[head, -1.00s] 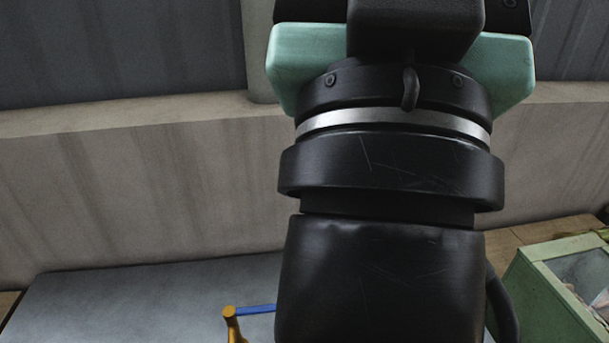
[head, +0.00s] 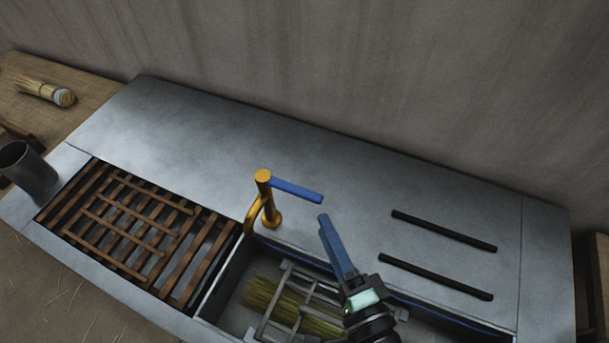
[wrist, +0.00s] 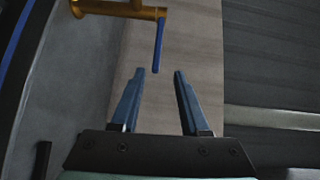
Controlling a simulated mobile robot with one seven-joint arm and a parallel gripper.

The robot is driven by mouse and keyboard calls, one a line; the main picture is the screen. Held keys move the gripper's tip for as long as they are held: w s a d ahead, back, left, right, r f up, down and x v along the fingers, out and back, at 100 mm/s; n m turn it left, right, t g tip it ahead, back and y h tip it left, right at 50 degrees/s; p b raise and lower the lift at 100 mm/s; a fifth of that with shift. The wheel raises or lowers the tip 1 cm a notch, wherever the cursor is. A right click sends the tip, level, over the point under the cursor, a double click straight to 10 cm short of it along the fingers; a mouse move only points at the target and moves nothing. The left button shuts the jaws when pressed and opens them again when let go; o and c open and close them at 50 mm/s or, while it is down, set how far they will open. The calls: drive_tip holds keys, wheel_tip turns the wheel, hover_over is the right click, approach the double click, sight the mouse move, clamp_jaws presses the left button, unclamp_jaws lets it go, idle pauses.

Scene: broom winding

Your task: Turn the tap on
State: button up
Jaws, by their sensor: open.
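The tap (head: 268,201) is brass-coloured and stands at the back edge of the sink. Its blue lever (head: 297,190) points to the right from the top of the tap. In the wrist view the tap (wrist: 120,9) is at the top, with the blue lever (wrist: 159,45) hanging down just beyond my fingertips. My gripper (head: 323,218) has blue fingers and is to the right of the tap, close to the lever's free end and apart from it. In the wrist view my gripper (wrist: 159,72) is open and empty, the lever's end nearly in line with the gap.
The sink basin (head: 225,290) holds a metal rack and straw bundles (head: 262,292). A wooden slatted grate (head: 135,235) lies left of it. Two black bars (head: 445,231) are on the metal counter (head: 400,190) at right. A dark metal cup (head: 27,170) stands far left.

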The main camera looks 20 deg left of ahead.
sight(301, 188)
drive_tip(key=p+x, duration=0.1)
drive_tip(key=x, duration=0.7)
drive_tip(key=p+x, duration=0.1)
drive_tip(key=x, duration=0.3)
drive_tip(key=shift+a+f+p, duration=0.2)
drive_tip(key=shift+a+p, duration=0.1)
drive_tip(key=shift+a, duration=0.15)
clamp_jaws()
idle(0.9)
